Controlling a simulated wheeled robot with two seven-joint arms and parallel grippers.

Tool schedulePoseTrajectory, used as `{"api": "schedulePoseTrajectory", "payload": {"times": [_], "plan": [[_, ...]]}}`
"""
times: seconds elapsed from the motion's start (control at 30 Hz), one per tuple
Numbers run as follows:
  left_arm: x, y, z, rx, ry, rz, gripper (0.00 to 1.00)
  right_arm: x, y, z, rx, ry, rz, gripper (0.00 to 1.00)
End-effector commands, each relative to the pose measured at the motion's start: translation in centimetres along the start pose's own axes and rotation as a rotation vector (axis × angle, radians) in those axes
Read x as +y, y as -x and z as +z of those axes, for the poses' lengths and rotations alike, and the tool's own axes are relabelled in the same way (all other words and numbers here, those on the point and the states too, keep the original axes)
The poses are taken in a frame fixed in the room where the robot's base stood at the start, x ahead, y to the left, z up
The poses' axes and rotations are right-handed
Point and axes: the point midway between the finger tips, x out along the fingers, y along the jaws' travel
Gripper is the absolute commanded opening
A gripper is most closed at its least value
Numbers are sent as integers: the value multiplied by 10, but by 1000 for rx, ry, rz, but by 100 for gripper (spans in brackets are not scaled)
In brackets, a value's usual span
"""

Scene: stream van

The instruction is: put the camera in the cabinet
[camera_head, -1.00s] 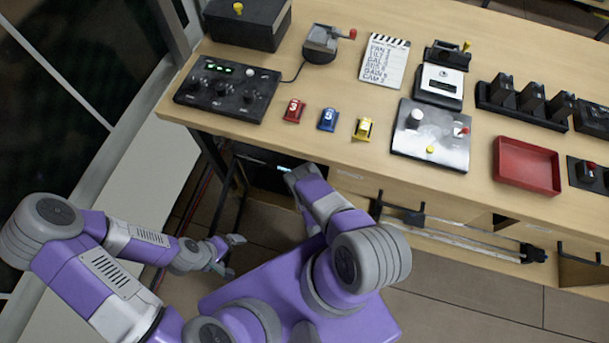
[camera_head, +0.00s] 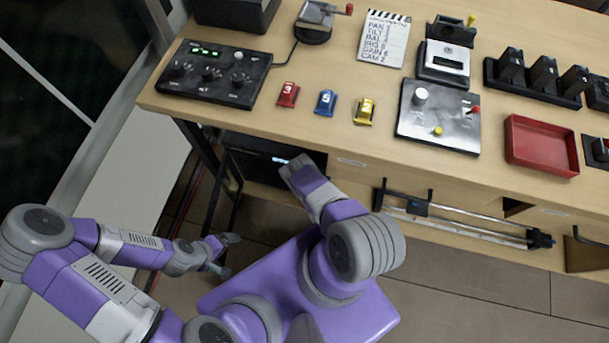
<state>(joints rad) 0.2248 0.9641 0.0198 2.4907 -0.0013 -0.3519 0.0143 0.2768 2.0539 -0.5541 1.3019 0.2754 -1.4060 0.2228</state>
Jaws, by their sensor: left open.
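I cannot pick out a camera for certain in this view. A dark, open-fronted space (camera_head: 262,165) under the left part of the table holds a black unit with a small lit display; I cannot tell whether this is the cabinet. My left gripper (camera_head: 224,254) is open, low in front of the table's left end, with nothing visible between its fingers. My right arm (camera_head: 310,185) reaches to the table's front edge by that dark space. Its gripper fingers are hidden, so I cannot see whether they hold anything.
The wooden table (camera_head: 330,135) carries a black control panel (camera_head: 215,75), several small coloured numbered blocks, a slate (camera_head: 384,38), a silver switch panel (camera_head: 438,115) and a red tray (camera_head: 541,145). A rail with black handles (camera_head: 455,222) runs along the front. Floor at lower right is clear.

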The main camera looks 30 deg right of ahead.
Motion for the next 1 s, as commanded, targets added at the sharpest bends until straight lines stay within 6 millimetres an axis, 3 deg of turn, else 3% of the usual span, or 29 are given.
{"api": "schedulePoseTrajectory", "payload": {"times": [0.07, 0.47, 0.5, 0.53, 1.0], "plan": [[-3, -8, 0, 0, 0, 0, 100, 4, -5, 7, 5, -1, 4, 0], [-2, -6, 0, 0, 0, 0, 100, 6, -6, 9, 4, -5, 8, 0], [-2, -6, 0, 0, 0, 0, 100, 6, -5, 10, 0, -3, 6, 55], [-2, -6, 0, 0, 0, 0, 100, 6, -5, 10, 0, -3, 6, 59], [-1, -2, 0, 0, 0, 0, 100, 2, 2, 4, -1, -2, 3, 59]]}}
